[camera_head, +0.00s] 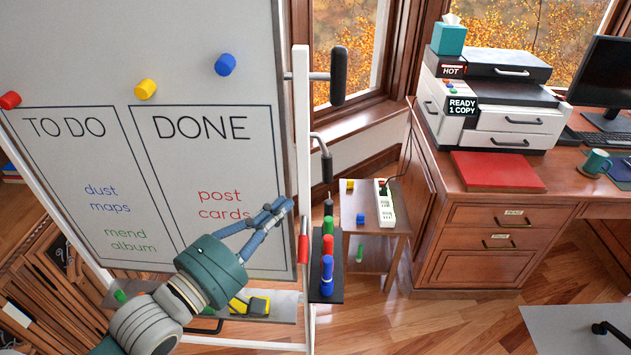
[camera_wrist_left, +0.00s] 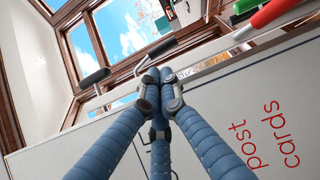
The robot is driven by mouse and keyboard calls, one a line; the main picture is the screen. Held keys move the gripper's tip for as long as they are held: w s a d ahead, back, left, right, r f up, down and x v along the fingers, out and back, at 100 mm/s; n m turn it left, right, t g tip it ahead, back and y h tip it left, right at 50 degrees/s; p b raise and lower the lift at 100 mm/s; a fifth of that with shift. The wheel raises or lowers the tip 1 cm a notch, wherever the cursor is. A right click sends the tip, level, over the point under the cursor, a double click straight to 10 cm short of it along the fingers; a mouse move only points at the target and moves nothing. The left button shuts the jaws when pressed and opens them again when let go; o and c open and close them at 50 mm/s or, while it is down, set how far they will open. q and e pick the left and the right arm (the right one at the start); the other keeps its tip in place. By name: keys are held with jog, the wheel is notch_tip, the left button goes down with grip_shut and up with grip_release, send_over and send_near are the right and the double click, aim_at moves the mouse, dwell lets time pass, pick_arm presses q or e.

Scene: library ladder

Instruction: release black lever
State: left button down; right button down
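Two black-handled levers stick out from the right post of the whiteboard: a large upper one (camera_head: 338,77) and a smaller lower one (camera_head: 326,162). In the left wrist view the upper one (camera_wrist_left: 95,77) is at left and the lower one (camera_wrist_left: 162,46) is just beyond my fingertips. My left gripper (camera_head: 284,205) is in front of the board's lower right, below and left of the lower black lever. Its blue fingers (camera_wrist_left: 158,77) come together at the tips with nothing seen between them. I see no contact with a lever. My right gripper is out of view.
A red handle (camera_head: 303,240) is on the same post, beside a black tray (camera_head: 318,284) of upright markers. A small wooden table (camera_head: 370,233) with a power strip (camera_head: 383,205) stands behind. The desk (camera_head: 480,215) is at right. Open floor lies between.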

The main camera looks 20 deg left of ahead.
pick_arm(q)
jog(key=p, duration=0.2)
send_near(328, 175)
jog(key=w, duration=0.2)
jog(key=w+r, duration=0.1)
jog(key=w+d, duration=0.1)
jog(key=w, duration=0.1)
jog(key=shift+w+r, duration=0.3)
jog(key=shift+w+d+f, duration=0.1)
jog(key=shift+w+d, duration=0.1)
jog(key=shift+w, duration=0.3)
